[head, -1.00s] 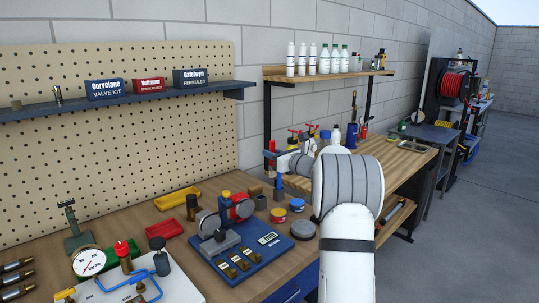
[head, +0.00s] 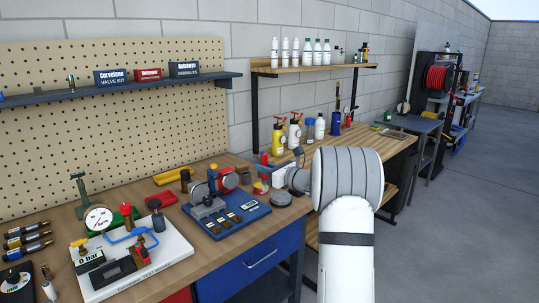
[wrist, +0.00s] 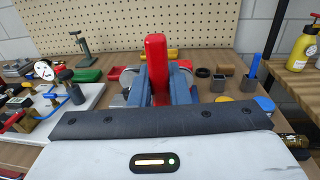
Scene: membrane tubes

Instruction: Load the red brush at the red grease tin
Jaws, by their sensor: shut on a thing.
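The red brush (wrist: 155,65) stands up between the blue fingers of my gripper (wrist: 158,92) in the wrist view. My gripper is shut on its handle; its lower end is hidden. In the head view my gripper (head: 264,166) is at the right end of the near bench, just above a small tin with red and yellow on it (head: 260,188), which looks like the red grease tin. I cannot tell whether the brush touches it. The wrist view does not clearly show this tin; a blue-topped tin (wrist: 265,104) shows to the right of my fingers.
A blue board with a vise (head: 228,214) lies left of the tins. A dark tin (head: 281,199) sits near the bench's right edge. A blue brush (wrist: 254,66) stands in a holder beyond. A white test board (head: 135,262) with a gauge is at front left.

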